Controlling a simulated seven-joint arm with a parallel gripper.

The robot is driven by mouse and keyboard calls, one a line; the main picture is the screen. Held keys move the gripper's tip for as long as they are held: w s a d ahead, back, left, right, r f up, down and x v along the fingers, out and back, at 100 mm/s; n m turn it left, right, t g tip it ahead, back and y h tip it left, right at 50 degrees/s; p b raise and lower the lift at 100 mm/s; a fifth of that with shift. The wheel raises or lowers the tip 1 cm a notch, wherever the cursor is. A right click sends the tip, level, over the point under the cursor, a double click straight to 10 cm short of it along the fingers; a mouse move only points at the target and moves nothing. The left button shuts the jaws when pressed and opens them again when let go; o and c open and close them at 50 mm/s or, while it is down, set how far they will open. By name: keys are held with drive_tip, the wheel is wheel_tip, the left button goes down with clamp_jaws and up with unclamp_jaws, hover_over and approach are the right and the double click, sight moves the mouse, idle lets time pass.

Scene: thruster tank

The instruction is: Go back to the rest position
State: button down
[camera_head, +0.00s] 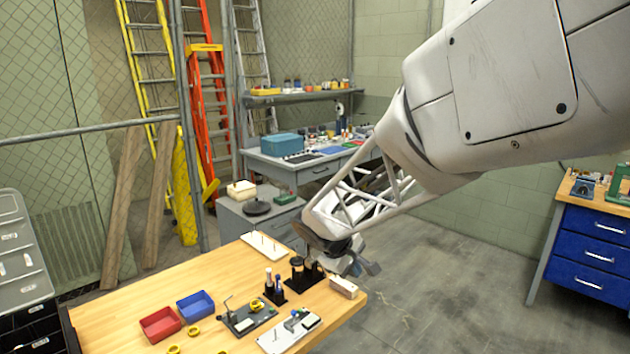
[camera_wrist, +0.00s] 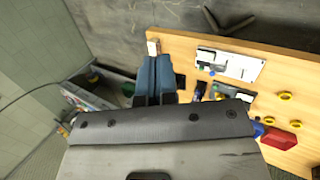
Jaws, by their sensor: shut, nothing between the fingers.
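My gripper (camera_head: 362,267) is at the end of my arm, above the right back part of the wooden table, near its edge. In the wrist view the fingers of my gripper (camera_wrist: 155,75) are together with nothing between them. In the head view the gripper is partly hidden by the wrist. Below and beside it stand a black holder with dark bottles (camera_head: 297,270) and a small light block (camera_head: 343,287) at the table's right edge.
The wooden table (camera_head: 100,312) holds a red bin (camera_head: 160,324), a blue bin (camera_head: 195,306), yellow rings (camera_head: 193,331), a dark fixture plate (camera_head: 248,317) and a white plate (camera_head: 289,332). A grey workbench (camera_head: 310,172) stands behind. Open floor (camera_head: 440,270) lies to the right.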

drive_tip(key=s+d+r+m+y, duration=0.1)
drive_tip(key=s+d+m, duration=0.2)
drive_tip(key=s, duration=0.7)
drive_tip(key=s+d+r+m+y, duration=0.2)
drive_tip(key=s+d+m, duration=0.1)
drive_tip(key=s, duration=0.8)
drive_tip(key=s+d+r+m+y, duration=0.2)
drive_tip(key=s+d+m, duration=0.1)
drive_tip(key=s, duration=0.7)
drive_tip(key=shift+s+d+r+m+g, duration=0.25)
drive_tip(key=shift+s+d+m+g, duration=0.1)
drive_tip(key=shift+d+m+g, duration=0.05)
